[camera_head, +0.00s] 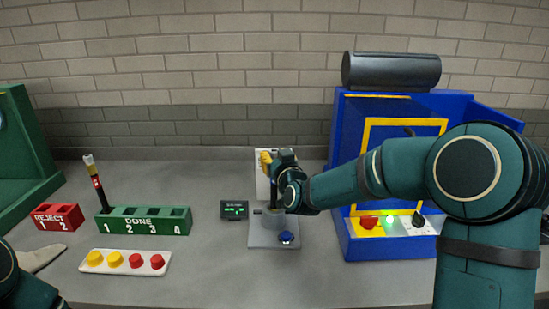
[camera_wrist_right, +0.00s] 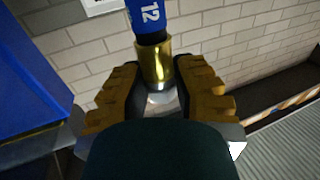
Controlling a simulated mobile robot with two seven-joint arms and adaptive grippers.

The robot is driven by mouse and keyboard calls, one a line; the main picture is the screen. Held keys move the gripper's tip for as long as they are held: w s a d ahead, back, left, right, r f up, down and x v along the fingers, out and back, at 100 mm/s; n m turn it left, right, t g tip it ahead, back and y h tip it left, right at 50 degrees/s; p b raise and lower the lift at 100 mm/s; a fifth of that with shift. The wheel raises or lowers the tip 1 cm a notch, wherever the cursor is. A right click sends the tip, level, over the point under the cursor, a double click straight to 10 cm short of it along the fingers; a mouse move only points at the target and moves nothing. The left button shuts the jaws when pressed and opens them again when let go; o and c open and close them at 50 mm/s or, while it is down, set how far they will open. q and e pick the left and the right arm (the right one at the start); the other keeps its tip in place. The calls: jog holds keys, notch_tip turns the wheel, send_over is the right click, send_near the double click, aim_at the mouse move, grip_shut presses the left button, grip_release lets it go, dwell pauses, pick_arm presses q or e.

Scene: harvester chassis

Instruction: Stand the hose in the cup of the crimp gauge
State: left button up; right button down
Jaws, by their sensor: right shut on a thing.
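My right gripper (camera_head: 266,160) is at the crimp gauge (camera_head: 262,232), in front of its pale upright plate. In the right wrist view the yellow-padded fingers of this gripper (camera_wrist_right: 157,92) are shut on the hose at its brass end fitting (camera_wrist_right: 154,64). The hose (camera_wrist_right: 149,15) has a blue band marked 12.
A green DONE rack (camera_head: 150,222) holds a red-banded hose (camera_head: 97,183) in slot 1. A red REJECT rack (camera_head: 54,217), a white tray (camera_head: 92,267) of yellow and red caps and a small display (camera_head: 234,210) stand nearby. A blue machine (camera_head: 345,150) is at right.

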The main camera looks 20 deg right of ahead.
jog(key=shift+r, duration=0.1)
jog(key=c, duration=0.8)
grip_release()
jog(key=s, duration=1.2)
jog(key=shift+d, duration=0.2)
